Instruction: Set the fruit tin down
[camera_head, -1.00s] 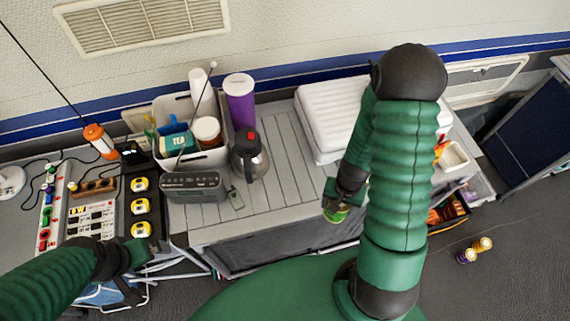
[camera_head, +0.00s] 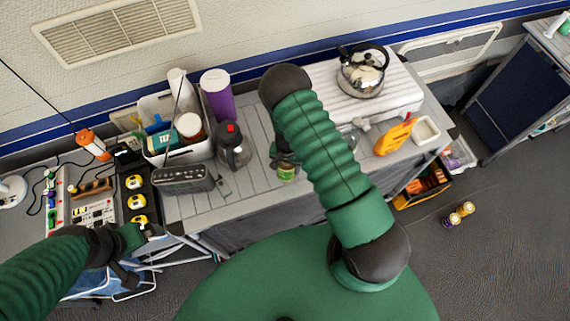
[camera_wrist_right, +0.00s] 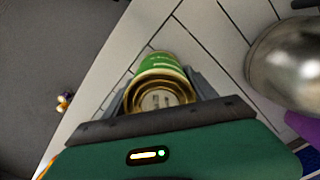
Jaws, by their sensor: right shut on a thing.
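The fruit tin (camera_head: 287,173) is green with a gold end. It shows larger in the right wrist view (camera_wrist_right: 162,75), between the two fingers. My right gripper (camera_wrist_right: 163,98) is shut on it. In the head view the right gripper (camera_head: 285,160) is partly hidden by my right arm, and the tin is over the front part of the grey slatted table (camera_head: 195,210). I cannot tell whether the tin touches the table. My left gripper (camera_head: 138,255) hangs at the left, below the table's front edge; I cannot tell its jaw state.
A white bin (camera_head: 185,155) and purple cup (camera_head: 217,95) are behind. Bare slats lie around the tin.

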